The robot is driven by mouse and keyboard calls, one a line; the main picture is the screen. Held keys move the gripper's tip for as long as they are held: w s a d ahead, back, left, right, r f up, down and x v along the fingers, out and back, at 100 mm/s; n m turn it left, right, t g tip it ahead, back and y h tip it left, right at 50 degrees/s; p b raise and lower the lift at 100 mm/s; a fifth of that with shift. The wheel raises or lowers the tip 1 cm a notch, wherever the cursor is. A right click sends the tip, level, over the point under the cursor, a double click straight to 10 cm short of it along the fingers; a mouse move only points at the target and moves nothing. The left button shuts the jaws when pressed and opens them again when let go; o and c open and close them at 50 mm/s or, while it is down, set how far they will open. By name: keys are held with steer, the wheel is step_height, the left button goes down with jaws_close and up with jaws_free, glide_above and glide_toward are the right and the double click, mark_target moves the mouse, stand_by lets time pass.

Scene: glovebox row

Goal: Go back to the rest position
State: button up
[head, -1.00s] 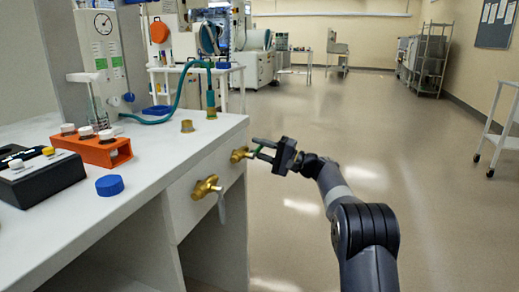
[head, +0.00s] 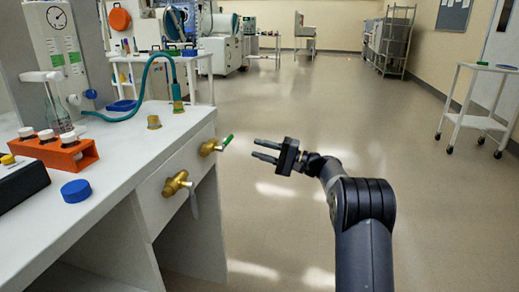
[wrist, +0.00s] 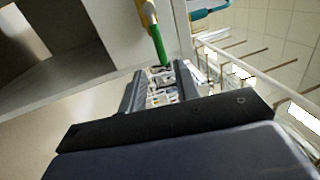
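My gripper (head: 266,151) is in the head view, over open floor to the right of the white bench. Its two fingers are apart with nothing between them. A brass valve with a green handle (head: 227,140) sticks out of the bench front, to the left of the fingertips and apart from them. In the wrist view the green handle (wrist: 158,45) shows just beyond the fingers (wrist: 160,90).
A second brass valve (head: 177,184) is on the bench front, nearer. The bench top (head: 122,150) holds an orange rack (head: 70,155), a blue cap (head: 76,190) and a teal hose (head: 143,85). A white cart (head: 475,122) stands at right. The middle floor is clear.

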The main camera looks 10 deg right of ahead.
mark_target(228, 138)
steer(key=shift+a, duration=0.1)
stand_by(0.3)
steer(key=b+x, duration=0.2)
steer(key=x, duration=0.8)
steer(key=shift+w+a+r, duration=0.1)
steer(key=shift+a+r, duration=0.05)
steer(key=shift+a, duration=0.15)
steer(key=shift+d, duration=0.1)
steer(key=p+v, duration=0.2)
steer(key=v, duration=0.9)
steer(key=b+x, duration=0.2)
steer(key=x, duration=0.8)
steer(key=shift+a+b, duration=0.35)
steer(key=shift+w+a+m, duration=0.15)
steer(key=shift+a+m, duration=0.1)
steer(key=shift+m, duration=0.15)
steer(key=shift+f+m+t+p, duration=0.3)
steer(key=shift+f+m+p, duration=0.15)
steer(key=shift+m, duration=0.35)
steer(key=shift+d+f, duration=0.1)
